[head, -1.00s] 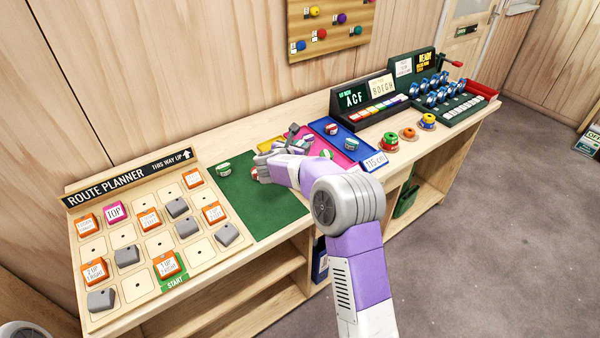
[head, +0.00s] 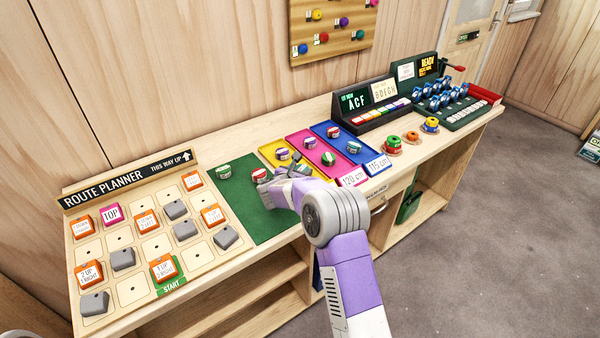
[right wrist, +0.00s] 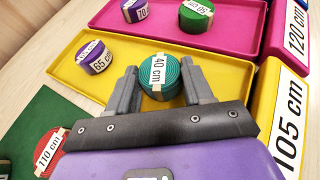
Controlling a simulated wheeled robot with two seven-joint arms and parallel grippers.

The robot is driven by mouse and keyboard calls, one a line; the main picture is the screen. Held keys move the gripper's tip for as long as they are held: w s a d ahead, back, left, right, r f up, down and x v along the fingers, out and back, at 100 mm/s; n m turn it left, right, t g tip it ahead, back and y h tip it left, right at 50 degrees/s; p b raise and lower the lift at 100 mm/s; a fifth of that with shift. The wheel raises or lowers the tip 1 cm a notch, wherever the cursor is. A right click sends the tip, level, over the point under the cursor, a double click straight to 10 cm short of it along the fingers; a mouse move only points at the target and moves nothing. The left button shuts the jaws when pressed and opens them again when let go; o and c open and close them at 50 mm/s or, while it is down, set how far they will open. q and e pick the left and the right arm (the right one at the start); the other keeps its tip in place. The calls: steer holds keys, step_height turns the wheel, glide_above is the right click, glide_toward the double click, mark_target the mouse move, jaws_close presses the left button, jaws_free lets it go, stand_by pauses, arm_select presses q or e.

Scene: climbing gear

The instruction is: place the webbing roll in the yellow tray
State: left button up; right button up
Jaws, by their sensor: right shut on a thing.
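The webbing roll, a green coil with a white "40 cm" band (right wrist: 160,78), sits between the two fingers of my right gripper (right wrist: 160,66), which is shut on it. In the right wrist view the roll is over the yellow tray (right wrist: 215,82); whether it touches the tray floor I cannot tell. A purple "65 cm" roll (right wrist: 95,57) lies in that tray, left of the held roll. In the head view my right gripper (head: 281,176) is at the front of the yellow tray (head: 268,150) and mostly hides the held roll. My left gripper is not in view.
A red "110 cm" roll (right wrist: 50,150) and a green roll (head: 223,172) lie on the green mat (head: 240,205). The pink tray (head: 297,139) and blue tray (head: 345,131), each with rolls, stand to the right. The route planner board (head: 125,240) is at left.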

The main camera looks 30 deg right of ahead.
steer(key=o, duration=0.6)
steer(key=shift+f, duration=0.1)
steer(key=o, duration=0.4)
steer(key=shift+o, duration=0.2)
steer(key=p+v, duration=0.1)
steer(key=v, duration=1.1)
steer(key=shift+p, duration=0.3)
